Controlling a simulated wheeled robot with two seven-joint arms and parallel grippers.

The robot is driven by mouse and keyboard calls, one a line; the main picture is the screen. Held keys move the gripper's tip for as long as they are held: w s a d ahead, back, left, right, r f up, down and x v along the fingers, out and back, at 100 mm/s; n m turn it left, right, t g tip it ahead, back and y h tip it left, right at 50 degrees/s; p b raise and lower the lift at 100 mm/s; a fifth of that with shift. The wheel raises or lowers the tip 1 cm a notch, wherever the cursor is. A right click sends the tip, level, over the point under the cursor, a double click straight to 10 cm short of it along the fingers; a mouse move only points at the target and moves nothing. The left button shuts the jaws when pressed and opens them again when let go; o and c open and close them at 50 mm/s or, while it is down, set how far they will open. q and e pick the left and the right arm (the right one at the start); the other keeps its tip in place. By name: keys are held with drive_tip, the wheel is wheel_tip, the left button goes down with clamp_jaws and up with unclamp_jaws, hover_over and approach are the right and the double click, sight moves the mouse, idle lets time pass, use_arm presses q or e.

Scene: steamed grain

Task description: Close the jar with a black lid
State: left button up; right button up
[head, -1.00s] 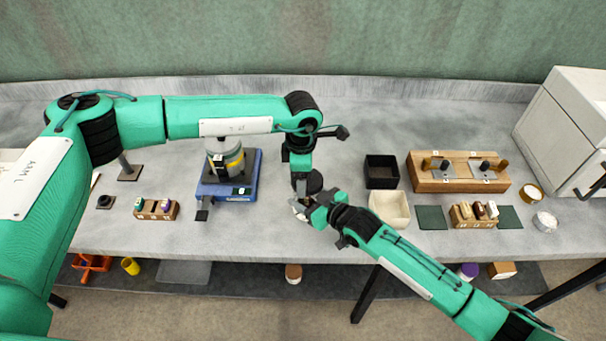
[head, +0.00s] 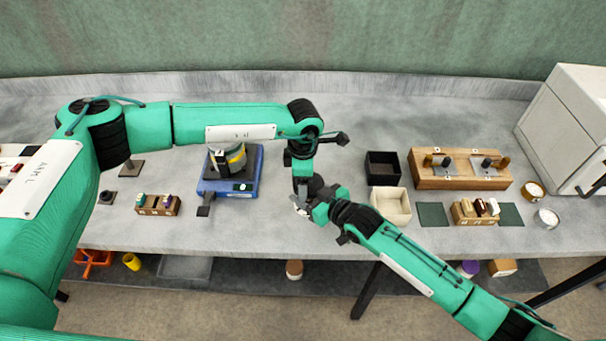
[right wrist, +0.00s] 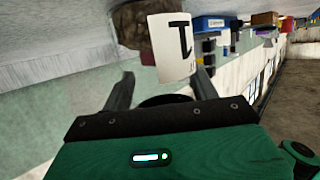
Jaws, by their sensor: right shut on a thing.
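My left gripper (head: 302,190) points down over the front of the bench, its fingers largely hidden. My right gripper (head: 318,208) meets it there from the front right. A dark round part shows between the two arms. In the right wrist view my right gripper (right wrist: 160,88) has its fingers on either side of a black disc, which looks like the black lid (right wrist: 157,100). Just beyond it is a jar (right wrist: 133,27) with brown contents and a white label with a black mark. I cannot tell whether lid and jar touch.
A blue scale (head: 228,190) with a grey and yellow container stands left of the grippers. A black box (head: 383,169) and a cream box (head: 391,205) stand close on the right. A wooden rack (head: 460,170) is farther right. The bench behind is clear.

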use_arm(q)
drive_tip(key=shift+f, duration=0.55)
idle(0.5)
drive_tip(key=shift+s+a+f, duration=0.1)
drive_tip(key=shift+f, duration=0.3)
use_arm(e)
drive_tip(key=shift+s+a+r, duration=0.1)
use_arm(q)
drive_tip(key=shift+r, duration=0.5)
drive_tip(key=shift+r, duration=0.35)
idle(0.8)
drive_tip(key=shift+f, duration=0.45)
